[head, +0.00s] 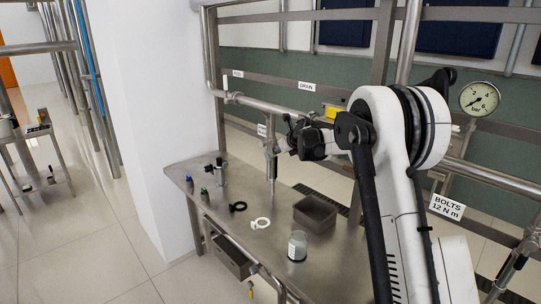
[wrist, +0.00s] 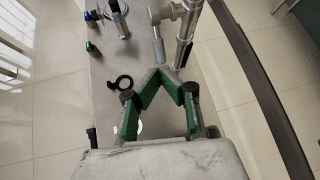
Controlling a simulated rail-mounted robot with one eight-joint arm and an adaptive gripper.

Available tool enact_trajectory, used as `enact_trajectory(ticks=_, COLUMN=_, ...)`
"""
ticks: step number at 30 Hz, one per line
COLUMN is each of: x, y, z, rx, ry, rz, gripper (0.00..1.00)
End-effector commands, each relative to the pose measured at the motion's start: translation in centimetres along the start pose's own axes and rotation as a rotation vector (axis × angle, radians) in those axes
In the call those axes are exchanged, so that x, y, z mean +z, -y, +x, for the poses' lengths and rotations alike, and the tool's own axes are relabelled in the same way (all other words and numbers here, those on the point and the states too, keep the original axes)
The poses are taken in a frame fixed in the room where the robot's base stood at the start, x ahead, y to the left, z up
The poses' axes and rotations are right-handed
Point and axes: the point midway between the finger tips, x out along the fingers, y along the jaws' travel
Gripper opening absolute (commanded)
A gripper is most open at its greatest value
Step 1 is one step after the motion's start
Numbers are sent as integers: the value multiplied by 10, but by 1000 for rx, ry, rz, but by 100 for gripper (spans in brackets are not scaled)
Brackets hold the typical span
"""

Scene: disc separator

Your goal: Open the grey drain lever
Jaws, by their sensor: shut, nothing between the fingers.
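A grey lever (wrist: 157,30) shows in the wrist view beside a vertical steel drain pipe (wrist: 185,35), just beyond my fingertips. My gripper (wrist: 168,72) is shut and empty, its green-padded fingers meeting at the tips. The tips look close to the lower ends of lever and pipe; I cannot tell whether they touch. In the head view the drain pipe (head: 272,155) hangs below the rail, and my dark gripper (head: 288,146) is just right of it. The lever is not clear there. A DRAIN label (head: 308,86) is on the frame above.
The steel bench (head: 225,220) below holds a black ring (head: 238,207), a white ring (head: 260,223), a grey bin (head: 315,213) and a glass jar (head: 298,246). Small knobbed parts (head: 204,191) stand at its left. A horizontal pipe (head: 270,105) and pressure gauge (head: 480,98) are behind.

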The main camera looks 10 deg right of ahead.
Motion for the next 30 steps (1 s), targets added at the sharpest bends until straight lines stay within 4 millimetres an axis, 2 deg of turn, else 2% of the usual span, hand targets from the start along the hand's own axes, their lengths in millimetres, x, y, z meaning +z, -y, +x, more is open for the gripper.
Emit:
enact_trajectory(ticks=9, x=1, y=-1, z=45, rx=2, ry=0, rz=0, gripper=0)
enact_trajectory(ticks=15, x=1, y=0, z=66, rx=1, ry=0, rz=0, gripper=0)
enact_trajectory(ticks=21, x=0, y=0, z=78, rx=0, ry=0, rz=1, gripper=0)
enact_trajectory(ticks=30, x=0, y=0, z=81, rx=0, ry=0, rz=1, gripper=0)
